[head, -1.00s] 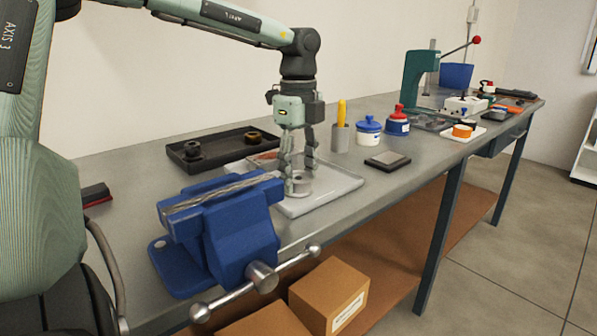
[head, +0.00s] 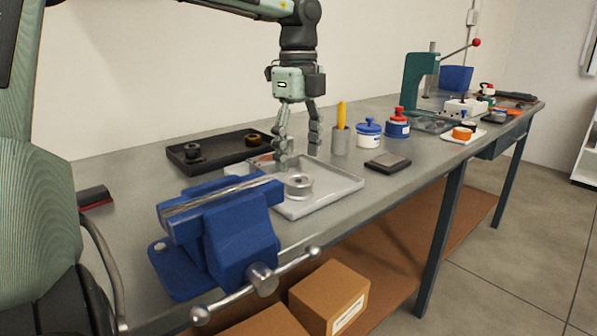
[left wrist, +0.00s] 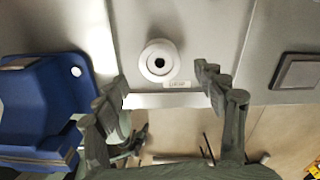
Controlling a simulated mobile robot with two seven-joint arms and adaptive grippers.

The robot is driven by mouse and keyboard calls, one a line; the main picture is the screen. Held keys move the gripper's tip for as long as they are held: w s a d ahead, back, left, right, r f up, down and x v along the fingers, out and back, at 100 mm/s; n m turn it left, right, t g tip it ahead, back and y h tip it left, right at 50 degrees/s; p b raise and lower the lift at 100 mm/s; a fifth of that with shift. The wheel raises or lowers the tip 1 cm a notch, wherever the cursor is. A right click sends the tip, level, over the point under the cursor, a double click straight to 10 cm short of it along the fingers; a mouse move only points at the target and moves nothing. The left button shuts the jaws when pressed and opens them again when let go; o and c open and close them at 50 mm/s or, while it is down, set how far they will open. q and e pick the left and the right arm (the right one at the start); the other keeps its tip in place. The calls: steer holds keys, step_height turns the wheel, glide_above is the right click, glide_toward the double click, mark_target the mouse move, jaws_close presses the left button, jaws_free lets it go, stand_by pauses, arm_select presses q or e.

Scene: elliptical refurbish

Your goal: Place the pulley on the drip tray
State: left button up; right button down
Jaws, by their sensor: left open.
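The pulley (head: 299,187), a silver-grey round part with a centre hole, rests flat on the light metal drip tray (head: 335,186), near its front left beside the vise. The left wrist view shows the pulley (left wrist: 159,61) from above on the tray (left wrist: 212,35), close to a small label. My left gripper (head: 298,157) is open and empty above the tray, its fingertips higher than the pulley and apart from it. Its spread fingers (left wrist: 163,88) also show in the left wrist view. My right gripper is not in view.
A blue vise (head: 220,232) stands at the bench's front left. A black tray (head: 222,156) with dark and brass-coloured parts lies behind. A grey cup (head: 340,141), a blue-lidded jar (head: 368,133) and a dark square pad (head: 388,161) stand to the right.

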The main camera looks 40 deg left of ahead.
mark_target(299, 179)
arm_select(q)
step_height(299, 179, up, 7)
stand_by(0.3)
steer(key=shift+r, duration=0.1)
